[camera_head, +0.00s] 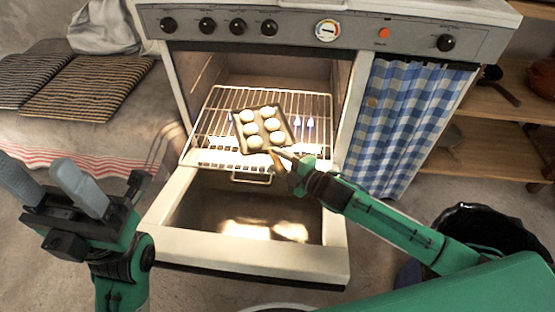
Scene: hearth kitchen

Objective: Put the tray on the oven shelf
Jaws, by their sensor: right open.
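The oven door (240,252) is folded down in front. Knobs and a dial (328,30) line the panel above. A blue checked curtain (405,120) hangs on the right, with wooden shelves beyond. A black bin (490,228) stands lower right. A bench with striped cushions (85,85) is left.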

